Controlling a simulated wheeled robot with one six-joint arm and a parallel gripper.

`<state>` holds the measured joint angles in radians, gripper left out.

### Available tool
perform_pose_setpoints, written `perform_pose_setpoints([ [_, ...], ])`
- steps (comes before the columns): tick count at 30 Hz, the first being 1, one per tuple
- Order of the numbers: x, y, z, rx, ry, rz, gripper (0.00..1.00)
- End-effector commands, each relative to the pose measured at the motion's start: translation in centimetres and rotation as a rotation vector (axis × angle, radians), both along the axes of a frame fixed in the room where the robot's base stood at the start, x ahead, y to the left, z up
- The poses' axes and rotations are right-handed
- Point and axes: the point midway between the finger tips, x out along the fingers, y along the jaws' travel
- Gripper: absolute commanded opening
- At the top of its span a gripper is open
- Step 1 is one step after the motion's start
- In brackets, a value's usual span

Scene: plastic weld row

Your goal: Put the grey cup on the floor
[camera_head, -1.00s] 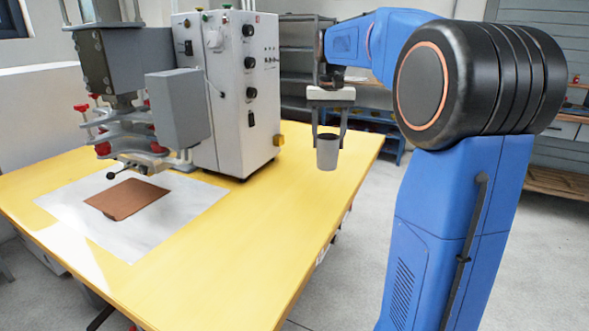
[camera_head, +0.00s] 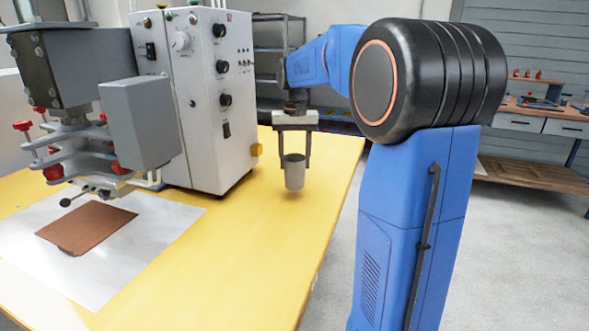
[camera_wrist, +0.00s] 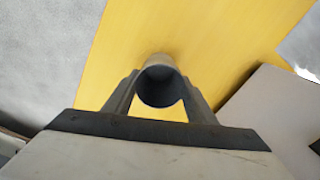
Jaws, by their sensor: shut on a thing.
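The grey cup (camera_head: 294,176) is upright between the fingers of my gripper (camera_head: 294,163), which is shut on it. In the head view the cup is in front of the yellow table top, near its right side. It appears to be held above the table, though the exact gap is hard to tell. In the wrist view the cup (camera_wrist: 160,82) shows its open rim between both fingers, with the yellow table behind it. The grey floor (camera_head: 500,240) shows to the right of the table in the head view.
The yellow table (camera_head: 230,250) carries a welding machine with a white control cabinet (camera_head: 205,110) close to the left of my gripper. A brown sheet (camera_head: 88,228) lies on a pale mat. A wooden workbench (camera_head: 530,175) stands at the back right. Open floor lies between.

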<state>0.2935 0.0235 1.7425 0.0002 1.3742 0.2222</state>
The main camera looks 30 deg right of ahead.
Motion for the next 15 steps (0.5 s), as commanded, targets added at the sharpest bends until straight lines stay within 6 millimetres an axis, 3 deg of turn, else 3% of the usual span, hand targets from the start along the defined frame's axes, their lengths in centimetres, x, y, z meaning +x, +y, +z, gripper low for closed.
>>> perform_pose_setpoints([
  [6,-0.1,0.0,-2.7,0.001,0.003,0.000,0.18],
  [15,0.0,0.0,-3.0,0.000,0.001,0.000,0.18],
])
